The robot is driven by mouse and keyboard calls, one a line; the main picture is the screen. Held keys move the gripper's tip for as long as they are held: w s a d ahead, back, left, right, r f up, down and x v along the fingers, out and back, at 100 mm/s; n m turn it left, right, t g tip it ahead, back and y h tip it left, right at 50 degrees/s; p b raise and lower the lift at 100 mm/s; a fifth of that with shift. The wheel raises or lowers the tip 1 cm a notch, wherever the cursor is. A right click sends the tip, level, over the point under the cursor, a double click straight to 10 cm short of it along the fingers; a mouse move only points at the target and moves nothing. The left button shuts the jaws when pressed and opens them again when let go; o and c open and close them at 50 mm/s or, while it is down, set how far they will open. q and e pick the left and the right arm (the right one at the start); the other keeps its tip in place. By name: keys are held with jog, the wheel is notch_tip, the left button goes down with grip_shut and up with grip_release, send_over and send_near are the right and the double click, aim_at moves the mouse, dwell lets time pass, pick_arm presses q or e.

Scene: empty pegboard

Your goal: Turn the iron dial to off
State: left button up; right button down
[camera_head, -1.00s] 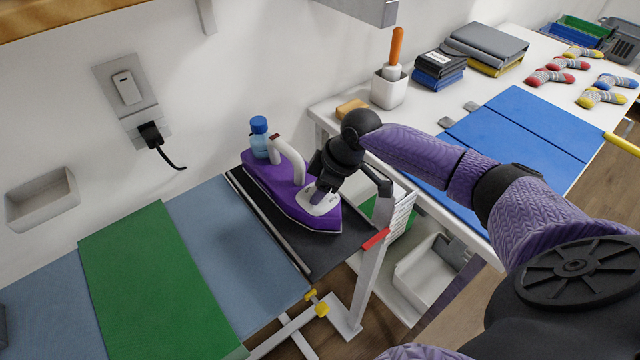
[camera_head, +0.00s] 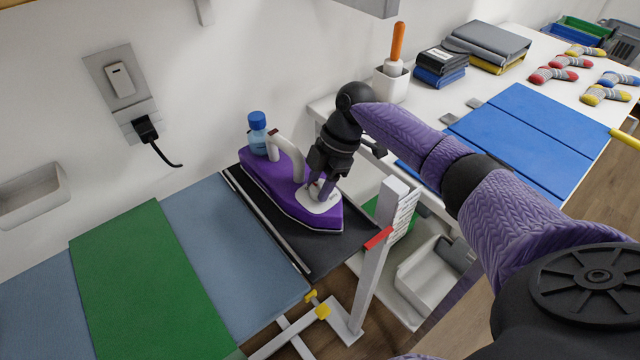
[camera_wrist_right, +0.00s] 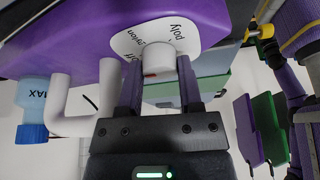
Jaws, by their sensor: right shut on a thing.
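The purple iron (camera_head: 270,186) lies on the dark rest at the right end of the ironing board. Its white handle and blue-capped tank face the wall. My right gripper (camera_head: 321,190) reaches down to the white plate on the iron's top. In the right wrist view, its two purple fingers (camera_wrist_right: 158,62) are shut on the white dial (camera_wrist_right: 160,52), one on each side. A small red mark shows on the dial's lower left edge. The plate around it (camera_wrist_right: 188,40) reads "poly" and "nylon", with part of "off" beside the left finger. My left gripper is out of view.
A black plug (camera_head: 146,130) sits in the wall socket left of the iron. A white post with a red tip (camera_head: 372,260) stands right of the iron. The white table (camera_head: 440,110) behind holds folders, socks and a blue mat.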

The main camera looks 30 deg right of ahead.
dwell(0.6)
jog(key=shift+c, duration=1.3)
grip_release()
jog(key=p+v, duration=0.2)
jog(key=v, duration=0.8)
jog(key=shift+f, duration=0.1)
